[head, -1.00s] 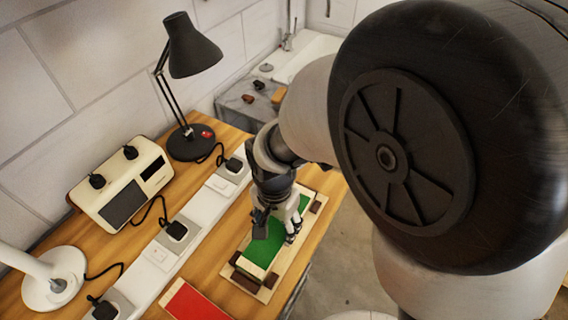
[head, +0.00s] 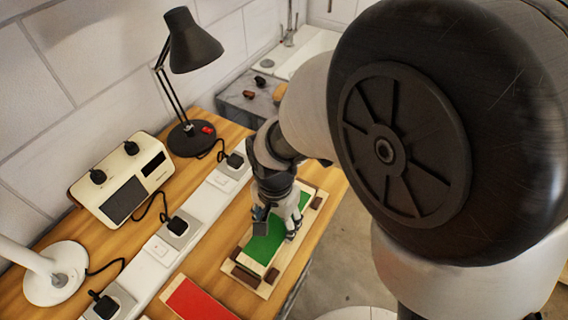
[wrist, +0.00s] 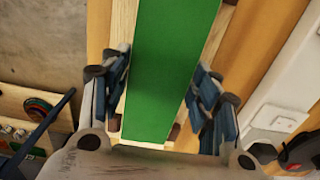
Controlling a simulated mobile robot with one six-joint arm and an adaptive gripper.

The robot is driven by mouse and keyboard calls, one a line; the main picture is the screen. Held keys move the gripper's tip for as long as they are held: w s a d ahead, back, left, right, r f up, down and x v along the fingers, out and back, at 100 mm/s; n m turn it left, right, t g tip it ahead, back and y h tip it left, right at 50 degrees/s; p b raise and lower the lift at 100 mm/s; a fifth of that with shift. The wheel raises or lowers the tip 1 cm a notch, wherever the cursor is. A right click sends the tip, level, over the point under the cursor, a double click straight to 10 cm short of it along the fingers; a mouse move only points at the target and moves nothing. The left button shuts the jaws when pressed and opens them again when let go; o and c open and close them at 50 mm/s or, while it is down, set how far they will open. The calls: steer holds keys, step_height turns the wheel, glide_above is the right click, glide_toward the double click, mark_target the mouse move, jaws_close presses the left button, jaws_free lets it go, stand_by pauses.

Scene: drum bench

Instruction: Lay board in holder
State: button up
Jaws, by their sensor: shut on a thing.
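The green board (head: 263,246) lies lengthwise over the pale wooden holder (head: 266,291), which has dark brown blocks at its ends. My gripper (head: 276,228) is shut on the board, with one finger at each long side. The wrist view shows the green board (wrist: 165,75) running between my gripper's blue-grey fingers (wrist: 162,95). A brown block (head: 245,276) shows beyond the board's near end. I cannot tell whether the board rests fully on the holder's floor or sits slightly above it.
A red panel (head: 198,302) lies on the bench nearer to me. A white socket strip (head: 160,250) runs left of the holder, with a cream device (head: 122,180) and a black lamp (head: 190,138) behind it. The bench edge is close on the right.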

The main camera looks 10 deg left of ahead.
steer(key=shift+f+b, duration=0.6)
steer(key=shift+f, duration=0.25)
steer(key=o, duration=1.3)
step_height(320, 180, up, 12)
steer(key=shift+r, duration=0.1)
steer(key=s+d+r+n+t, duration=0.1)
steer(key=s+d+r, duration=0.1)
steer(key=d, duration=0.5)
steer(key=s+d+r+n+t, duration=0.2)
steer(key=s+d+r, duration=0.1)
steer(key=d, duration=0.4)
steer(key=s+d+r+n+t, duration=0.1)
steer(key=s+d+r, duration=0.1)
steer(key=d, duration=0.4)
steer(key=shift+s+d+r+n+t, duration=0.15)
steer(key=shift+s+d, duration=0.05)
steer(key=shift+s, duration=0.2)
steer(key=shift+s+d+r+n+t, duration=0.1)
steer(key=shift+s+d+n+t, duration=0.1)
steer(key=shift+s, duration=0.15)
